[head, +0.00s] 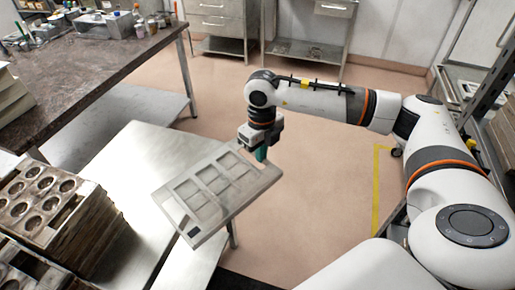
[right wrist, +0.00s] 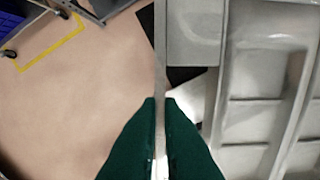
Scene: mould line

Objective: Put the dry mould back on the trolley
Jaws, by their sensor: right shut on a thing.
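The mould (head: 217,188) is a pale grey rectangular tray with several rectangular cavities and a small dark patch at its near corner. My right gripper (head: 262,153) is shut on the mould's far right edge and holds it tilted in the air, over the metal table's right edge. In the right wrist view, the green fingers (right wrist: 161,102) pinch the mould's thin rim, and the mould (right wrist: 268,103) fills the right side. A rack-like frame with shelves (head: 484,92), probably the trolley, stands at the right edge, partly hidden by my right arm. My left gripper is out of view.
A metal table (head: 150,150) stands at left, with stacked brown round-cavity moulds (head: 62,205) at its near end. A dark-topped bench (head: 90,62) is behind it. Yellow tape (head: 377,185) marks the floor at right. Open floor (head: 320,165) lies between.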

